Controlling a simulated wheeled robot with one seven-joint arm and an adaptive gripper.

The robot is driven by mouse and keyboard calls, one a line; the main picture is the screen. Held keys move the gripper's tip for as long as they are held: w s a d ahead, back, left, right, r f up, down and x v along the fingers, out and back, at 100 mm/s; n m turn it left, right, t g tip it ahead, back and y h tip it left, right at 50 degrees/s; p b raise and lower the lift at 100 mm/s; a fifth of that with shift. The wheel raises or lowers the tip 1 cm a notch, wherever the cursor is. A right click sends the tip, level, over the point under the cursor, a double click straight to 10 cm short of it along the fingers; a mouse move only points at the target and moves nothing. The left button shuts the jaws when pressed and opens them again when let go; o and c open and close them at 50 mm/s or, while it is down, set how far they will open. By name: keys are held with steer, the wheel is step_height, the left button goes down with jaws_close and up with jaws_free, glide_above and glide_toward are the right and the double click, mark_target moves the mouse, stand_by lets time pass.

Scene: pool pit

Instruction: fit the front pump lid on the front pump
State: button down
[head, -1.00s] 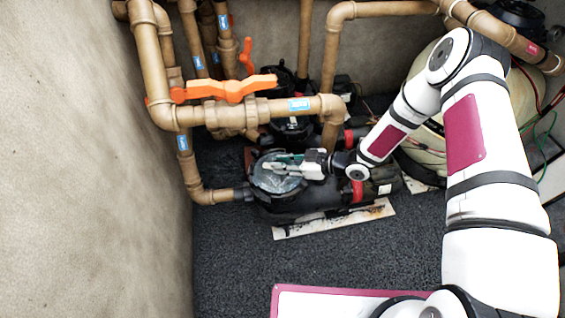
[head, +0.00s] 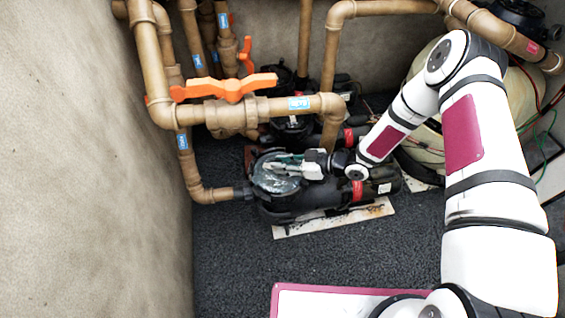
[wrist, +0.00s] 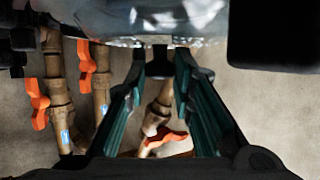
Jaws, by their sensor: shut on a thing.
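The clear, round front pump lid (head: 272,182) is at the open top of the black front pump (head: 318,197) in the head view. My gripper (head: 290,167) reaches in from the right and is shut on the lid. In the wrist view the lid (wrist: 150,20) spans the top edge, and the teal fingers of my gripper (wrist: 162,62) close on a small dark tab at its rim. The lid looks roughly level with the pump's mouth. I cannot tell whether it is fully seated, as the fingers and the lid cover the rim.
Brown pipes with an orange valve handle (head: 224,88) run above and left of the pump. A second dark pump (head: 290,125) stands behind. A pale round tank (head: 432,125) is behind my arm. The gravel floor (head: 235,255) in front is clear.

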stand_by(0.4)
steer(key=c, duration=1.3)
jaws_free()
steer(key=shift+f, duration=0.1)
steer(key=shift+r, duration=0.2)
steer(key=shift+r+p, duration=0.45)
steer(key=shift+r, duration=0.1)
steer(key=shift+r, duration=0.2)
steer(key=shift+r+p, duration=0.4)
steer(key=shift+r, duration=0.1)
steer(key=shift+r, duration=0.1)
steer(key=shift+r+p, duration=0.45)
steer(key=shift+r, duration=0.15)
